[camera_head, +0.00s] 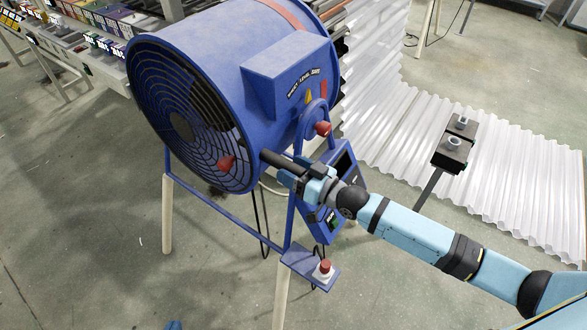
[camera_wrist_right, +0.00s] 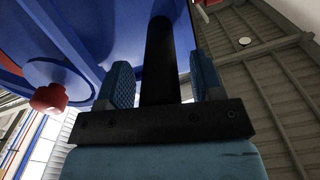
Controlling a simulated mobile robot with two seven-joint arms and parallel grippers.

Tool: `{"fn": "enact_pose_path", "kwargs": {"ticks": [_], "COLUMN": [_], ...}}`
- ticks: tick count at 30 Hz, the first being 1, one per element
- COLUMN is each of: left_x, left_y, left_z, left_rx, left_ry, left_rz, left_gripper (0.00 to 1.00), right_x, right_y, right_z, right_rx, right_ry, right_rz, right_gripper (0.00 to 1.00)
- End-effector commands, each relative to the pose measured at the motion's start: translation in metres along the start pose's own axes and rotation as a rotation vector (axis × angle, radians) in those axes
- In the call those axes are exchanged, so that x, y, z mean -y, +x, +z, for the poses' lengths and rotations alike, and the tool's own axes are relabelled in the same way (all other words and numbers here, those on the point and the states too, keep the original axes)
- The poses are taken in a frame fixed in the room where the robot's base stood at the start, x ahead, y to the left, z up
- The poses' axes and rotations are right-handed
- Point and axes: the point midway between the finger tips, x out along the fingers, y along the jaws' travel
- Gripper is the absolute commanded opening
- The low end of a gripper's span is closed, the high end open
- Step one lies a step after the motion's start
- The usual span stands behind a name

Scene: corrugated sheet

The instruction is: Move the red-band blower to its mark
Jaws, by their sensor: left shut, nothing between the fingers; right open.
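The blower (camera_head: 225,50) is a large blue drum fan with a red band (camera_head: 287,14) around its body and a black grille, standing on a legged frame. A black bar handle (camera_head: 273,158) sticks out of its side towards me. My right gripper (camera_head: 299,172) is at this handle. In the right wrist view the handle (camera_wrist_right: 160,55) lies between the two blue fingers of my right gripper (camera_wrist_right: 164,80), which stand apart with gaps beside it. Only a small blue tip of my left gripper (camera_head: 173,325) shows at the bottom edge, away from the blower. No floor mark is clearly visible.
Corrugated translucent sheets (camera_head: 520,185) lie at the right, with a dark fixture (camera_head: 455,145) in front. A shelf of small boxes (camera_head: 100,25) stands at the back left. A red button box (camera_head: 323,270) is on the blower frame. The grey floor (camera_head: 80,240) at the left is free.

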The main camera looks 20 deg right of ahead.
Motion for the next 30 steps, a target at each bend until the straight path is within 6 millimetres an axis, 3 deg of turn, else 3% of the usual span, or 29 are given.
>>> {"fn": "enact_pose_path", "kwargs": {"ticks": [5,15,21,30], "left_x": [-0.001,-0.004,-0.005,-0.005], "left_y": [0.002,0.01,0.013,0.014], "left_z": [0.002,0.013,0.016,0.016], "left_rx": [-0.002,0.001,0.0,-0.002], "left_ry": [-0.001,-0.003,-0.002,0.0], "left_rz": [0.001,0.008,0.013,0.013], "left_gripper": [0.0,0.0,0.0,0.0], "right_x": [-0.001,0.0,0.0,0.0], "right_y": [-0.013,-0.088,-0.123,-0.138], "right_z": [0.002,0.003,0.002,0.0], "right_rx": [0.002,0.004,0.003,0.0], "right_ry": [-0.001,-0.001,0.0,0.0], "right_rz": [0.0,-0.001,0.0,-0.001], "right_gripper": [0.61,0.61,0.61,0.61]}}
